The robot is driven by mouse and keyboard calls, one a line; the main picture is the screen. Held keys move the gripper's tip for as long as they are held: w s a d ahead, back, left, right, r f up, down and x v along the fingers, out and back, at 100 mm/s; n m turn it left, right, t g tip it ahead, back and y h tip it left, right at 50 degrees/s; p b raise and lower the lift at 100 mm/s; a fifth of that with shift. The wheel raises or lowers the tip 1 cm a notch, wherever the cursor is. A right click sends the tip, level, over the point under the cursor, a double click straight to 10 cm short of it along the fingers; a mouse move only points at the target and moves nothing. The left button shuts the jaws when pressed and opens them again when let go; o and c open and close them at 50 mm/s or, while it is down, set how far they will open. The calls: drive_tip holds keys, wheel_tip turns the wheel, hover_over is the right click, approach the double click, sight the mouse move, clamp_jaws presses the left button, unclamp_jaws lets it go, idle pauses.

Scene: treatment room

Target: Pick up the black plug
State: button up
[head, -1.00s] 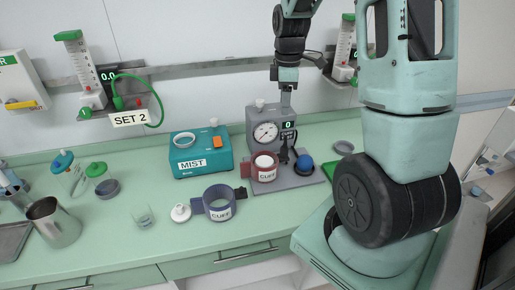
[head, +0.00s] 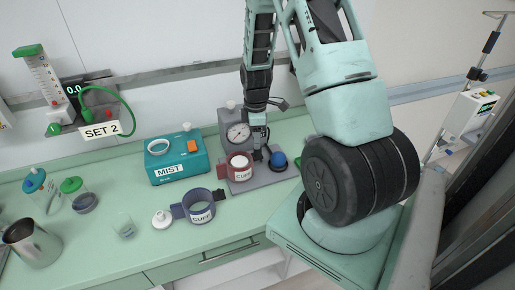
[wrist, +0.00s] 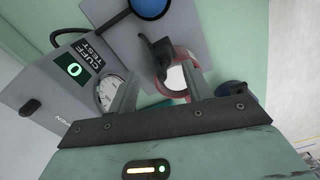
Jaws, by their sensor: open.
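The black plug (wrist: 157,54) is a dark, hooked piece standing by the grey cuff tester's base, beside the red cuff. In the head view its dark shape (head: 257,155) is small and partly covered by my gripper. My gripper (wrist: 160,76) is open, its two pale fingers pointing down toward the base. In the wrist view the plug shows between and just beyond the fingertips; I cannot tell whether they touch it. My gripper in the head view (head: 260,142) is right above the base, in front of the tester's dial.
The red cuff (head: 241,170) with its white top stands close left of the plug, and a blue ball (head: 279,158) sits close right. The cuff tester (head: 234,122) stands behind. A blue cuff (head: 200,208) and the teal MIST box (head: 177,160) are further left.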

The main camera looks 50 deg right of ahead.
drive_tip(key=f+p, duration=0.1)
drive_tip(key=f, duration=0.1)
drive_tip(key=f+p, duration=0.1)
drive_tip(key=shift+s+f, duration=0.4)
drive_tip(key=shift+f, duration=0.5)
clamp_jaws()
